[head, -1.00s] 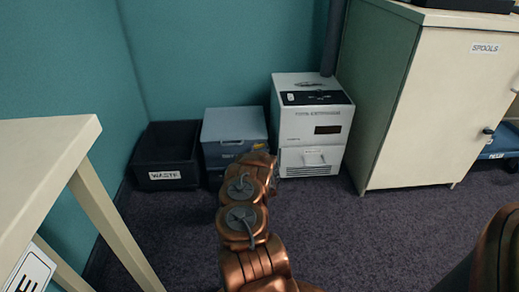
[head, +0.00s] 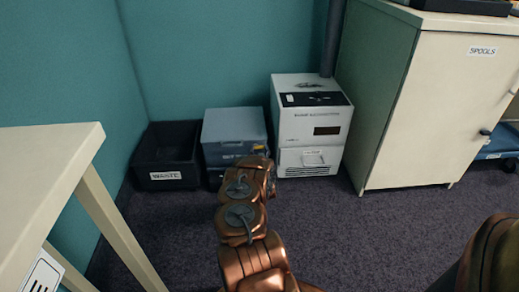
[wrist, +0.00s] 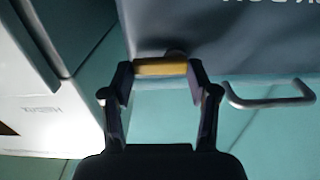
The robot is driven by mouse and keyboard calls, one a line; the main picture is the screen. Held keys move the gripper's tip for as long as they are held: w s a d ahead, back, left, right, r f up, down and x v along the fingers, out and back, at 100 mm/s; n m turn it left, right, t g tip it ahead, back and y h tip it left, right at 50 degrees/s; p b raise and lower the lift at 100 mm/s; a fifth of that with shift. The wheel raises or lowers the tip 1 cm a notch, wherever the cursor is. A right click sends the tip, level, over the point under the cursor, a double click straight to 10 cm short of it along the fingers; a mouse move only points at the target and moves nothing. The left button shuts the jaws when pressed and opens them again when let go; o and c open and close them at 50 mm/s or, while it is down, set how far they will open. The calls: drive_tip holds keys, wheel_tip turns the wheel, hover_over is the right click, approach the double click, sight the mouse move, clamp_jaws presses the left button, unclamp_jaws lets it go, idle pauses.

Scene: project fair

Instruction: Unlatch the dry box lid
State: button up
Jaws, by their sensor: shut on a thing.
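The dry box is a blue-grey box with a lid (head: 234,125), standing on the floor between a black bin and a white machine. Its lid looks closed. The dark box face (wrist: 230,35) fills the top of the wrist view, with part of its lettering upside down. A yellow latch (wrist: 160,67) sits at the edge of this face. My gripper (wrist: 160,72) is shut on the latch, one finger at each end. A metal handle (wrist: 270,98) is to the right of my gripper, apart from it. In the head view, my arm hides the gripper and most of the latch.
The black waste bin (head: 167,183) stands close on the left. The white machine (head: 312,125) stands close on the right, also at the left of the wrist view (wrist: 45,110). A cream cabinet (head: 430,120) and a table (head: 45,160) flank the clear carpet.

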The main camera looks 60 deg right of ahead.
drive_tip(key=o, duration=1.2)
drive_tip(key=shift+c, duration=0.2)
drive_tip(key=shift+s+a, duration=0.1)
drive_tip(key=shift+a, duration=0.05)
drive_tip(key=v, duration=1.1)
drive_tip(key=shift+s+a, duration=0.2)
drive_tip(key=shift+s, duration=0.1)
